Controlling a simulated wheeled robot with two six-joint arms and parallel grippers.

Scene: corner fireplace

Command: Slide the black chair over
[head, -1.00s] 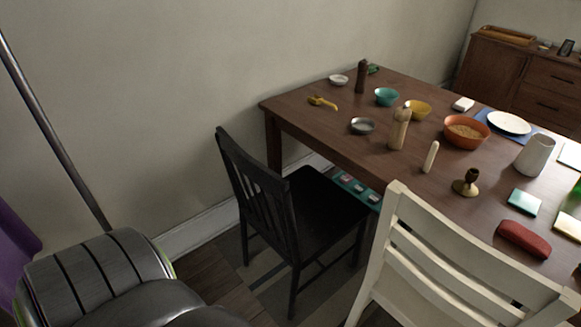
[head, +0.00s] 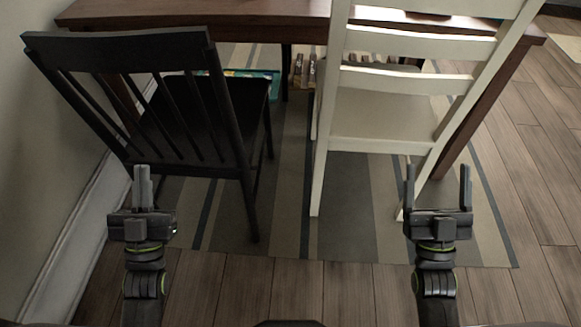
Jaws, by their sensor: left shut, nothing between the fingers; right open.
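The black chair (head: 135,45) stands upright at the left in the head view, its slatted back toward me and its seat toward the table. My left gripper (head: 143,185) is shut and empty, low in the picture in front of the chair's back. It appears apart from the chair. My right gripper (head: 438,187) is open and empty, in front of the white chair's lower legs. The left ends of the black chair's lower parts are partly hidden behind my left gripper.
A white chair (head: 390,145) stands right of the black chair. The brown table (head: 270,12) is behind both. A striped rug (head: 280,220) lies below them. A wall with a white baseboard (head: 75,235) is close on the left. Wood floor (head: 535,150) is clear at right.

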